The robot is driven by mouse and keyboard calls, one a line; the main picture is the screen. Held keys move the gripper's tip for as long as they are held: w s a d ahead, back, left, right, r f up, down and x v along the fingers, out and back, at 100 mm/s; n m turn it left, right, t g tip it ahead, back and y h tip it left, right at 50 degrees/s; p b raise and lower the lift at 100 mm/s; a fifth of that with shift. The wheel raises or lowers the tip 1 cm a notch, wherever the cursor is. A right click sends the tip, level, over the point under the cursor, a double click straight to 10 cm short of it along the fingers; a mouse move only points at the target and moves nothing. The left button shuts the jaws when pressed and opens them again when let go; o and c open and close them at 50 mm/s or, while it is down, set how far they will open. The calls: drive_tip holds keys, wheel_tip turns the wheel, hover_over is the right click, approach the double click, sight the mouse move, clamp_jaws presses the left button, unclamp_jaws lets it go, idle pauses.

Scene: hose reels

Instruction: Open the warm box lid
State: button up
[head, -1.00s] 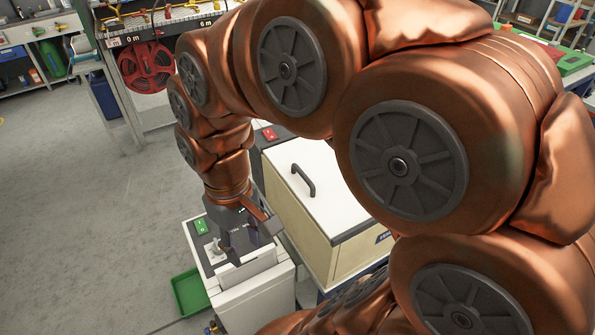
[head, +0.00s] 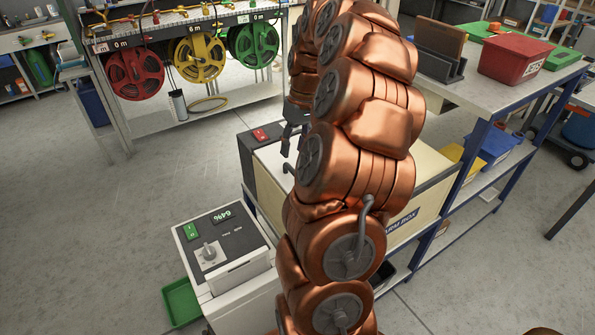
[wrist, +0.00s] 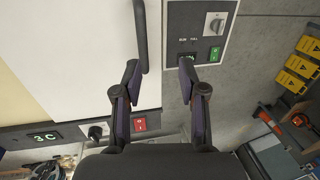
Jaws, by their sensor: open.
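The warm box (head: 433,200) is cream with a dark-edged, white lid (head: 268,158) that lies flat and shut. Its dark bar handle (head: 287,169) shows beside my arm; the arm hides most of the lid. In the wrist view the lid (wrist: 65,60) fills the left side, with the handle (wrist: 140,40) near its right edge. My gripper (wrist: 160,75) is open and empty. Its left finger overlaps the lower end of the handle in the picture; contact cannot be told. In the head view my gripper (head: 290,138) is partly hidden behind my arm.
A white machine with a knob panel (head: 222,240) stands left of the box. A green tray (head: 182,302) lies by it on the floor. A bench (head: 440,85) with a red bin (head: 514,60) stands right. Hose reels (head: 199,60) hang behind. Floor at left is clear.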

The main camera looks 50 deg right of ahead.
drive_tip(key=shift+s+d+f+p, duration=0.1)
drive_tip(key=shift+d+f+p, duration=0.1)
drive_tip(key=shift+f, duration=1.2)
drive_tip(key=shift+w+d+f+p, duration=0.15)
drive_tip(key=shift+f+p, duration=0.1)
drive_tip(key=shift+f, duration=1.2)
drive_tip(key=shift+s+d+f+p, duration=0.15)
drive_tip(key=shift+d+f+p, duration=0.05)
drive_tip(key=shift+f, duration=1.2)
clamp_jaws()
